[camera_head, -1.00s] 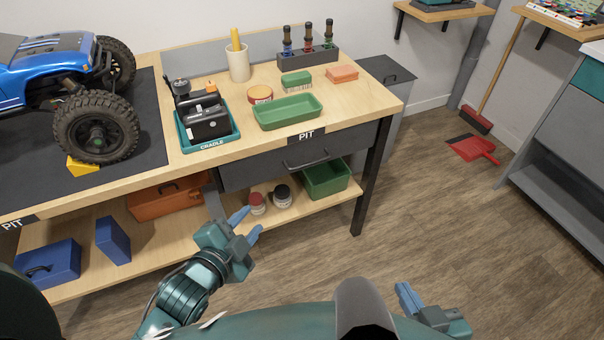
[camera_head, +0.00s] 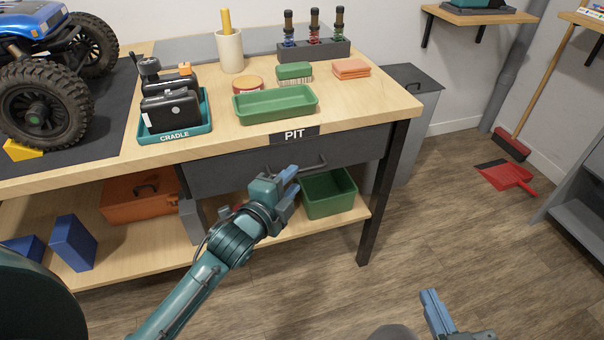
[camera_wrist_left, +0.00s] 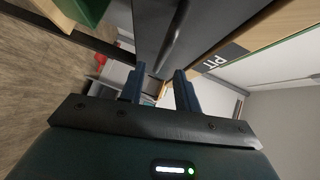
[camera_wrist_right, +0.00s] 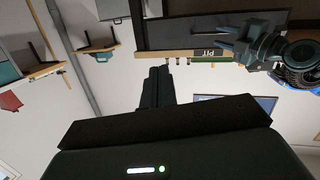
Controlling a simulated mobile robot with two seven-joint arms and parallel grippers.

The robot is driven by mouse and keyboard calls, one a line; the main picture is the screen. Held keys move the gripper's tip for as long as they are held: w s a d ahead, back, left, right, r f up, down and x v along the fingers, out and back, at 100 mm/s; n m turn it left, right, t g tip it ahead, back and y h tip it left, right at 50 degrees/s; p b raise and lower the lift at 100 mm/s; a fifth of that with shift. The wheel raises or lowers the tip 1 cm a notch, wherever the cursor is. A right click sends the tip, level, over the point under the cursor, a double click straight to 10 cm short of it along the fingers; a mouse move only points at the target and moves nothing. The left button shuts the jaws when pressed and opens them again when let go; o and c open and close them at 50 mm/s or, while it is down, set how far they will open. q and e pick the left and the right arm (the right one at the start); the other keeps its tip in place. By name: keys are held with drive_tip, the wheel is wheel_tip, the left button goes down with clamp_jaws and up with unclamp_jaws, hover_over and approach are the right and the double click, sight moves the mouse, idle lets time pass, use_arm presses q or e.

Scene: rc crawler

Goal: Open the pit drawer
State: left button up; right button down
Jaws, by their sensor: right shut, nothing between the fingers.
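The pit drawer (camera_head: 225,175) is a dark grey front under the bench top, below a black PIT label (camera_head: 294,135). It looks closed. Its dark bar handle (camera_head: 305,168) shows in the head view, partly behind my left gripper, and in the left wrist view (camera_wrist_left: 172,40). My left gripper (camera_head: 293,184) is in front of the drawer, just below the handle, with its fingers apart and nothing between them. In the left wrist view the handle lies ahead of the fingertips; they do not touch it. My right gripper (camera_head: 432,300) is low at the front right, shut and empty, away from the bench.
On the bench top stand a green tray (camera_head: 275,104), a cradle tray (camera_head: 178,135) with black devices, and a blue crawler (camera_head: 30,25). A green bin (camera_head: 328,194) and an orange toolbox (camera_head: 140,196) sit on the lower shelf.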

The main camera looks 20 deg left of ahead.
sight(300, 172)
use_arm(q)
drive_tip(key=shift+b+x, duration=0.55)
drive_tip(key=shift+x, duration=2.25)
use_arm(e)
drive_tip(key=shift+w+a+n+t+y, duration=0.1)
drive_tip(key=shift+a+n+t+y, duration=0.15)
drive_tip(key=shift+t+y, duration=0.2)
use_arm(q)
drive_tip(key=shift+c, duration=0.4)
use_arm(e)
drive_tip(key=shift+r, duration=0.1)
use_arm(q)
clamp_jaws()
